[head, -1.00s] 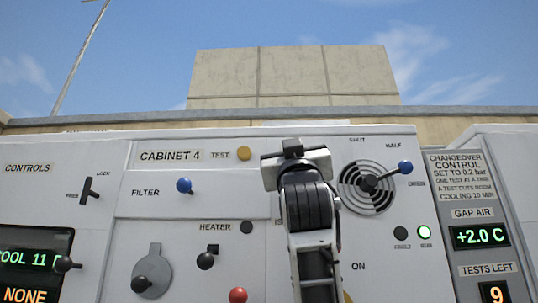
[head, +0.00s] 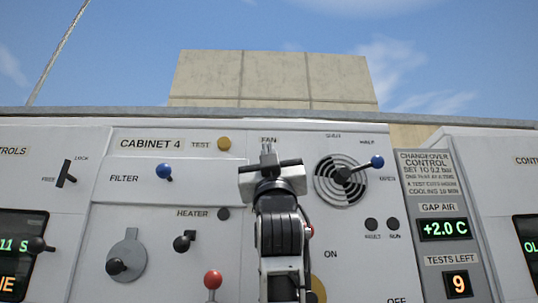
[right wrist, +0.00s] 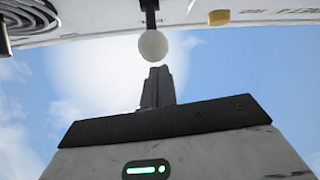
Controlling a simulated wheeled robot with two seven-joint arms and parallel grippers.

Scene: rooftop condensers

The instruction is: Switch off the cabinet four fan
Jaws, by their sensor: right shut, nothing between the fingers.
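The CABINET 4 panel (head: 350,255) fills the middle of the head view, with a FAN label (head: 268,139) near its top. My right gripper (head: 267,150) is shut and empty, just below that label, covering the area under it. In the right wrist view a pale ball knob (right wrist: 152,45) on a dark stem sticks out from the panel, between the vent and the yellow button. The shut fingertips (right wrist: 158,72) are close to the knob, apparently not gripping it. The RUN lamp (head: 393,225) and FAULT lamp (head: 371,224) are dark. My left gripper is not in view.
A round vent with a blue-knobbed lever (head: 376,161) is right of my gripper. A yellow TEST button (head: 224,143), a blue FILTER knob (head: 164,171), a black HEATER knob (head: 182,243) and a red knob (head: 213,280) are left. A changeover display (head: 443,229) stands farther right.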

